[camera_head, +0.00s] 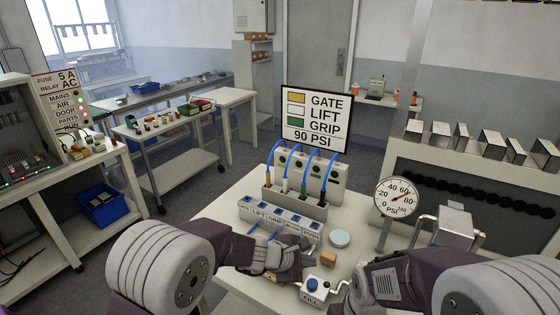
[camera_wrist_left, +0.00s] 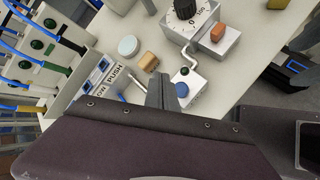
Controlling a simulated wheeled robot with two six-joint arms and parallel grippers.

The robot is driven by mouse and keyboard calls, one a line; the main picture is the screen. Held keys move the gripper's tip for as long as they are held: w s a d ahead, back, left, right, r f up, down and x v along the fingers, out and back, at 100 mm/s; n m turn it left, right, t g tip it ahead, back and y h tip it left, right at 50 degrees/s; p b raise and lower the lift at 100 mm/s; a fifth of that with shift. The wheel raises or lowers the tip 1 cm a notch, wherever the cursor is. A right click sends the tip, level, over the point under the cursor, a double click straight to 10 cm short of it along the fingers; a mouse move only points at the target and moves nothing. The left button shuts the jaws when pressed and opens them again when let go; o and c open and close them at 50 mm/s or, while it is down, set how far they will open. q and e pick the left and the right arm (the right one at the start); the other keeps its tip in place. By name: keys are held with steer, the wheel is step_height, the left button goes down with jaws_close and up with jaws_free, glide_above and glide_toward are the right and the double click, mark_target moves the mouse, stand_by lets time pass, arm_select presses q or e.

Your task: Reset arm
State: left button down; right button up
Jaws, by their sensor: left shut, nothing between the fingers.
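My left gripper (camera_head: 306,259) is shut and empty over the front of the white table, just right of the labelled panel. In the left wrist view its closed fingers (camera_wrist_left: 162,92) point towards the table, beside the FILL box with its blue button (camera_wrist_left: 183,89). My right arm (camera_head: 390,280) reaches in from the lower right; its finger tips cannot be made out, so its jaw state is unclear. The panel (camera_head: 280,220) carries GATE, LIFT, GRIP and further labels. Blue tubes run from the valve block (camera_head: 310,172) down to the grey connector holder (camera_head: 295,204).
A tan block (camera_head: 328,259) and a pale disc (camera_head: 340,238) lie close right of my left gripper. The FILL box (camera_head: 316,291) stands in front. A pressure gauge (camera_head: 395,198) stands at the right, and a sign (camera_head: 316,120) stands behind the valves.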

arm_select(q)
steer(key=a+r+m+t+y, duration=0.15)
steer(key=a+r, duration=0.25)
steer(key=a, duration=0.9)
steer(key=s+a+f+m+g+y, duration=0.2)
steer(key=s+a+f+m+y, duration=0.1)
steer(key=s+a+m, duration=0.4)
steer(key=s+a+f+m+g+y, duration=0.3)
steer(key=s+a+f+m, duration=0.2)
steer(key=s+a+m, duration=0.2)
steer(key=s+a, duration=0.2)
steer(key=s, duration=0.2)
steer(key=shift+a, duration=0.3)
steer(key=shift+d, duration=0.1)
stand_by(2.4)
